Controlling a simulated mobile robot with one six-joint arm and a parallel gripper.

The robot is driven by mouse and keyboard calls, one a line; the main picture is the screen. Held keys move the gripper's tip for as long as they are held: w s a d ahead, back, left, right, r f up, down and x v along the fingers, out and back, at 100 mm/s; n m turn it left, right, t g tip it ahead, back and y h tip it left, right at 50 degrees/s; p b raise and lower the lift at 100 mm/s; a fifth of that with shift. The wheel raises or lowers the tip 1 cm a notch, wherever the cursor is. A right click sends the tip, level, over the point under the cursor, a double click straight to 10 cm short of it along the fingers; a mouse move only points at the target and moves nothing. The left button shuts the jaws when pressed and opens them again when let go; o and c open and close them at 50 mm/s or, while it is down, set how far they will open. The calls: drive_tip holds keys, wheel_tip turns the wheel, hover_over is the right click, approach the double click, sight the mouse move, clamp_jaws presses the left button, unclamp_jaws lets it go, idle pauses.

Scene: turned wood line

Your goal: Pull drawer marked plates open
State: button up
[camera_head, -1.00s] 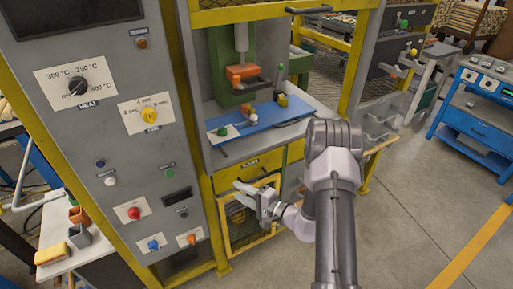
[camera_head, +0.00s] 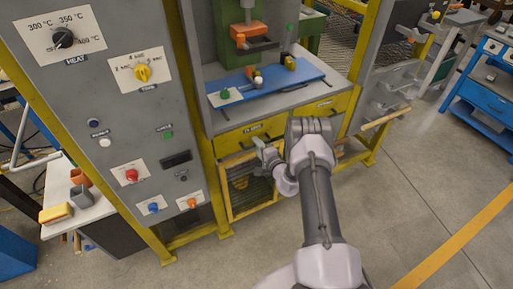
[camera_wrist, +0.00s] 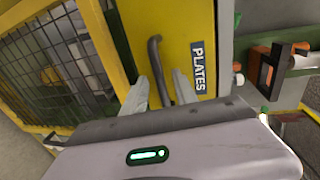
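The yellow drawer marked PLATES (camera_wrist: 190,30) fills the upper middle of the wrist view, turned on its side, with its label at the right. Its dark bar handle (camera_wrist: 155,55) runs down between my two fingers. In the wrist view my gripper (camera_wrist: 160,87) is open, one finger on each side of the handle; I cannot tell whether either touches it. In the head view my gripper (camera_head: 262,150) is just in front of the left yellow drawer (camera_head: 228,144), which looks closed. Its label is too small to read there.
A second yellow drawer (camera_head: 335,103) lies to the right. A mesh-fronted yellow frame (camera_head: 235,207) is below the left drawer. The blue plate (camera_head: 290,82) of the press sits above. A control panel (camera_head: 95,100) stands left. Floor (camera_head: 420,190) is clear at right.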

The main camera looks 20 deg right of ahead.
drive_tip(key=shift+w, duration=0.5)
drive_tip(key=shift+c, duration=0.4)
clamp_jaws()
idle(0.7)
